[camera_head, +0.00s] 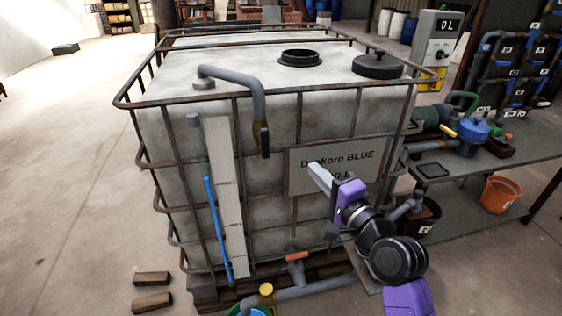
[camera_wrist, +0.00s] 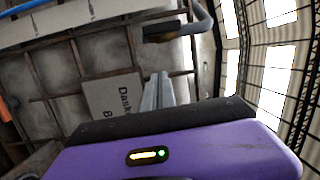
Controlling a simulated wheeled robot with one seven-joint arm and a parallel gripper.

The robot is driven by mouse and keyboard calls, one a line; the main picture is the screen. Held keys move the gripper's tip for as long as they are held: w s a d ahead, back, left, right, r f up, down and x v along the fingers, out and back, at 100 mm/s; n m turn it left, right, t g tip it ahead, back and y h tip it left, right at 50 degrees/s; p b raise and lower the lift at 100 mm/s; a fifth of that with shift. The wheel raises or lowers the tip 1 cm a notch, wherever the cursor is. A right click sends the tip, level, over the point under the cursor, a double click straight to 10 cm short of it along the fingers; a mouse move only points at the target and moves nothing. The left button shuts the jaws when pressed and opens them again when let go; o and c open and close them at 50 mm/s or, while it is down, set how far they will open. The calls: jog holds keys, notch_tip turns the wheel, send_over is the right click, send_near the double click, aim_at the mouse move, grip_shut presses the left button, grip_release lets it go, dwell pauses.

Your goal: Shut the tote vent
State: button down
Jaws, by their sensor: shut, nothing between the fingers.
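The tote (camera_head: 270,120) is a large pale tank in a rusty cage. A grey vent pipe (camera_head: 238,78) rises from its top and bends down over the front edge. At its lower end is a brass-coloured valve with a dark lever (camera_head: 265,142), which hangs roughly along the pipe. The valve end also shows in the wrist view (camera_wrist: 165,30), at the top middle. My gripper (camera_head: 320,178) is shut and empty, in front of the sign, below and right of the lever and apart from it. Its fingers also show in the wrist view (camera_wrist: 157,92).
A sign (camera_head: 330,162) is on the cage front. A black lid (camera_head: 377,66) and an open port (camera_head: 299,58) are on top. An orange-handled valve (camera_head: 297,258) is low at the front. A bench (camera_head: 500,165) with pumps stands right. Floor at left is mostly clear.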

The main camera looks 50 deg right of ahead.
aim_at(264, 141)
jog(key=w+p, duration=0.3)
jog(key=w, duration=0.8)
jog(key=shift+w+f+p, duration=0.2)
jog(key=shift+w+p, duration=0.2)
